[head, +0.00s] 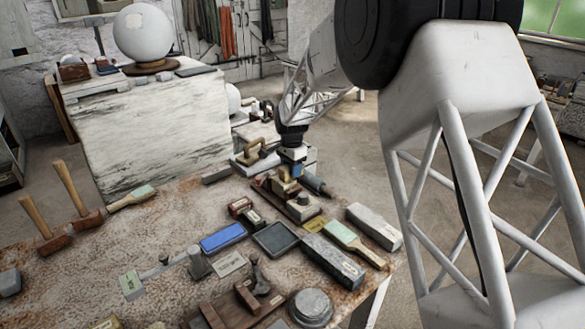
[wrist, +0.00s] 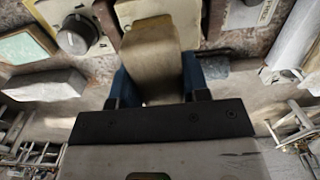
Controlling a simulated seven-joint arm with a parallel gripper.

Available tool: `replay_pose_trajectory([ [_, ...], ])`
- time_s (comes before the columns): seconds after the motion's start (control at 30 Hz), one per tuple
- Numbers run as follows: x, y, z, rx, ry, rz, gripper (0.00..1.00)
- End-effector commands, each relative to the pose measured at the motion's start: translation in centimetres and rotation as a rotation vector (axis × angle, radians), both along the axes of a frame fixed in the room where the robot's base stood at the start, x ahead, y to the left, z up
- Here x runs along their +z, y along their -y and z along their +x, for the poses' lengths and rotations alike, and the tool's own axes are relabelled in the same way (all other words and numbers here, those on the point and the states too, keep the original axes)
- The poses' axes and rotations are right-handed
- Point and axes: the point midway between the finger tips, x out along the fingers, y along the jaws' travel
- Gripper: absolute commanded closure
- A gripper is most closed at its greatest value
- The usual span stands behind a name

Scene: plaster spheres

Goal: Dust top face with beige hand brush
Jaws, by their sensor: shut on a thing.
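My gripper (head: 291,168) is over the far edge of the workbench, pointing down, with blue fingers. In the wrist view, the fingers (wrist: 157,85) are shut on a beige, handle-like piece (wrist: 148,55), which looks like the beige hand brush. Its bristles cannot be made out. In the head view the held piece (head: 283,172) is small and partly hidden by the gripper, just above or touching the tools below; I cannot tell which. A large pale veined block (head: 150,135) stands beyond the bench at left. Its top face (head: 125,85) bears a white sphere (head: 142,33) on a round brown base.
The rusty workbench (head: 140,240) is crowded: two mallets (head: 70,190), a blue block (head: 222,237), a dark tray (head: 277,239), a long grey bar (head: 333,260) and a green-and-beige brush (head: 352,241). Small items sit along the block's top edge. My arm fills the right side.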

Motion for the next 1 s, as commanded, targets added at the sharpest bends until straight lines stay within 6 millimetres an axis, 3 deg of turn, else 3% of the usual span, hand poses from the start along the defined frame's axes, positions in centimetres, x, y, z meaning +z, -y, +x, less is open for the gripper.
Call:
replay_pose_trajectory([
  [1.0, 0.1, -1.9, -1.8, 0.001, 0.000, 0.000, 0.77],
])
